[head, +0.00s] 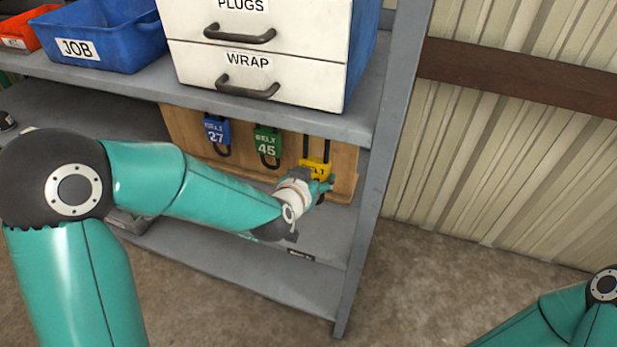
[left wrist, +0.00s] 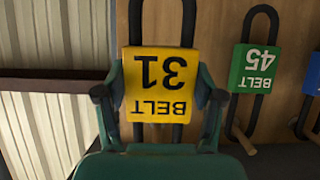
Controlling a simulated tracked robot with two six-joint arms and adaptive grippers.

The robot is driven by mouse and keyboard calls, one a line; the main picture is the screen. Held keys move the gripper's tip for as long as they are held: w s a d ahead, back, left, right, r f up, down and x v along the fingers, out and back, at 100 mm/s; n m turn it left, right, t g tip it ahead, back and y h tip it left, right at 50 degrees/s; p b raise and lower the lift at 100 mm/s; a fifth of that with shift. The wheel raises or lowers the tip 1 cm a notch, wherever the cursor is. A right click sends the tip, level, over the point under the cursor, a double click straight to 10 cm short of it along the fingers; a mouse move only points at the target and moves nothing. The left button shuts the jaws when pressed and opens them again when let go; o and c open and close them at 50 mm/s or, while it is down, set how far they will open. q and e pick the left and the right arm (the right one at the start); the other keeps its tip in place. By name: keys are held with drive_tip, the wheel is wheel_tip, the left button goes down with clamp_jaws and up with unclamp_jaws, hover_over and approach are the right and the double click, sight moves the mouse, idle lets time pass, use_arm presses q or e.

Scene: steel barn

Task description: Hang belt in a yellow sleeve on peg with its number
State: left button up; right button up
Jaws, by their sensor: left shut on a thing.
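The belt in a yellow sleeve (head: 315,166) is at the right part of the wooden peg board. In the left wrist view the sleeve (left wrist: 161,84) reads BELT 31, upside down in the picture. My left gripper (head: 321,186) is shut on this sleeve, with one finger (left wrist: 160,101) on each side of it. Black belt strands show beyond both ends of the sleeve. The belt's end nearest my palm is hidden, so I cannot tell whether it is on a peg. My right gripper is out of view; only part of my right arm shows.
A green-sleeved belt 45 (head: 267,142) and a blue-sleeved belt 27 (head: 216,131) hang on the board (head: 182,128) to the left. The shelf above bears a drawer unit (head: 310,75) and a blue JOB bin (head: 110,40). A grey shelf post (head: 381,150) stands close right.

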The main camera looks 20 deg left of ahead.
use_arm(q)
drive_tip(key=w+p, duration=0.1)
drive_tip(key=w, duration=0.5)
drive_tip(key=shift+w, duration=0.15)
idle(0.9)
drive_tip(key=shift+d+f, duration=0.15)
idle(0.5)
drive_tip(key=shift+f+b, duration=0.35)
drive_tip(key=shift+f, duration=0.05)
drive_tip(key=o, duration=1.3)
drive_tip(key=shift+c, duration=0.2)
